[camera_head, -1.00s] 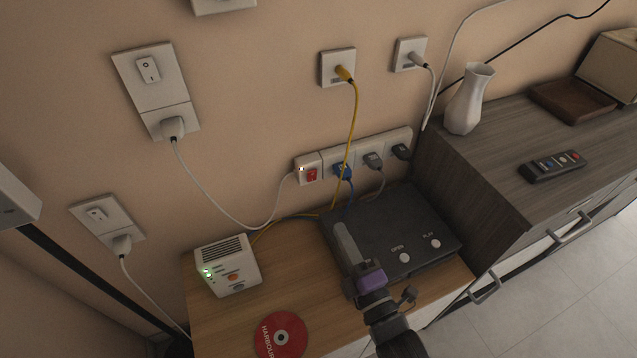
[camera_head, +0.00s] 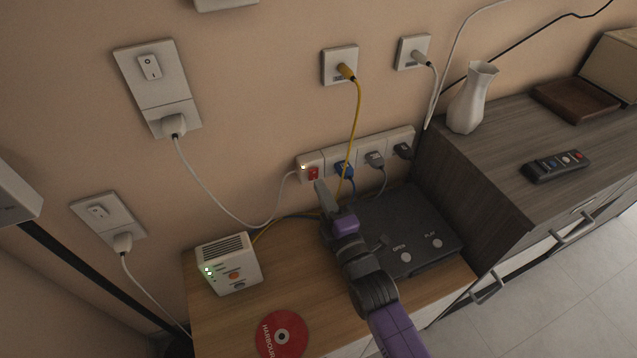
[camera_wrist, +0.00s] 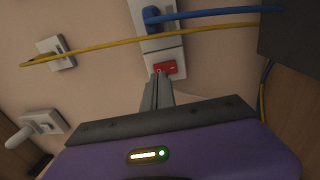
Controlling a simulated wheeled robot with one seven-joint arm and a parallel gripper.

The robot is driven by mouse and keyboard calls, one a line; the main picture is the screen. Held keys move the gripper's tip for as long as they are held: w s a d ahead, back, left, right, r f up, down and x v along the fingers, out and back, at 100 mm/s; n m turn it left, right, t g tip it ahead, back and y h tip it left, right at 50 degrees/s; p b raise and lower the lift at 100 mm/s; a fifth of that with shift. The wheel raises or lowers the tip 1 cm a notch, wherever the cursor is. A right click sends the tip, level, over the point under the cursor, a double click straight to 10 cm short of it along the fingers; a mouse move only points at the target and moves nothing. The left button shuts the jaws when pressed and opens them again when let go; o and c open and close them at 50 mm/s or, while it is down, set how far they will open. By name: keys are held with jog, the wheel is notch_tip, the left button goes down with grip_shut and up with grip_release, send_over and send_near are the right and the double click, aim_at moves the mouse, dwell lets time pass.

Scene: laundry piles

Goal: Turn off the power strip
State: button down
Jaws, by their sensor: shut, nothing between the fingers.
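The white power strip (camera_head: 333,157) is mounted on the wall above the wooden cabinet. Its red rocker switch (camera_head: 313,173) is at its left end, with a small lit light beside it. In the wrist view the red switch (camera_wrist: 166,69) lies just beyond my fingertips. My gripper (camera_head: 320,184) is shut and empty, its tips just below the switch. It also shows in the wrist view (camera_wrist: 158,76). I cannot tell whether the tips touch the switch or strip. A blue plug (camera_head: 344,169) and dark plugs sit in the strip's sockets.
A yellow cable (camera_head: 356,120) hangs in front of the strip. A dark sideboard (camera_head: 480,170) stands at right.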

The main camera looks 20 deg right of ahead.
aim_at(314, 175)
jog(key=shift+w+r, duration=0.15)
jog(key=shift+w, duration=1.1)
